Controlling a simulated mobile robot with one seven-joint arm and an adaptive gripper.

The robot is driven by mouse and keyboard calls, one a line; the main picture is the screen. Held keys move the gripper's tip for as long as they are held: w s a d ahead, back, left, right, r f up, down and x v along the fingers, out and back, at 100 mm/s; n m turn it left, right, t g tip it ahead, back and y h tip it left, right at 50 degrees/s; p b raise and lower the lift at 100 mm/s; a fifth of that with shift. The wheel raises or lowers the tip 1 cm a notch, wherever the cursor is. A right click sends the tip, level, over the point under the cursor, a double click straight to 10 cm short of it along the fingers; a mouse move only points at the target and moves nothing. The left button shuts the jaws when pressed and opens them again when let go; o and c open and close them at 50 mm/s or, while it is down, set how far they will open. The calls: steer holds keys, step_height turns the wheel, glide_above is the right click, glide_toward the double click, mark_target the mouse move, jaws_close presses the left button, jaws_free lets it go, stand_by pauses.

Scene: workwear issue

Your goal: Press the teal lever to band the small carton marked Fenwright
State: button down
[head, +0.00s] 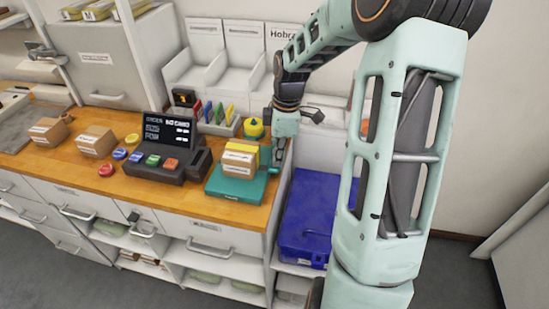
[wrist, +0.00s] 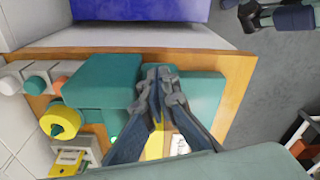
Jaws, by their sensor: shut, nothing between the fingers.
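A small tan carton (head: 238,162) with a yellow top and a white label stands on the teal base (head: 222,191) of the banding machine. The label is too small to read. My gripper (head: 277,164) is shut and empty, pointing down at the right side of the machine, beside the carton. In the wrist view my fingertips (wrist: 157,76) are together over a narrow teal piece, likely the lever, between the teal housing (wrist: 105,78) and the teal base (wrist: 203,95). The fingers hide most of it, and I cannot tell whether they touch it. The carton (wrist: 181,146) is partly hidden there.
A blue crate (head: 308,218) stands right of the bench. The bench's front edge is close.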

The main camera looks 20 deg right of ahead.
steer(key=d, duration=0.1)
steer(key=d+p, duration=0.1)
steer(key=s+d+r+p, duration=0.1)
steer(key=shift+w, duration=0.1)
step_height(320, 180, up, 12)
steer(key=d, duration=0.1)
steer(key=shift+s, duration=0.2)
stand_by(0.4)
steer(key=shift+f, duration=0.1)
stand_by(0.6)
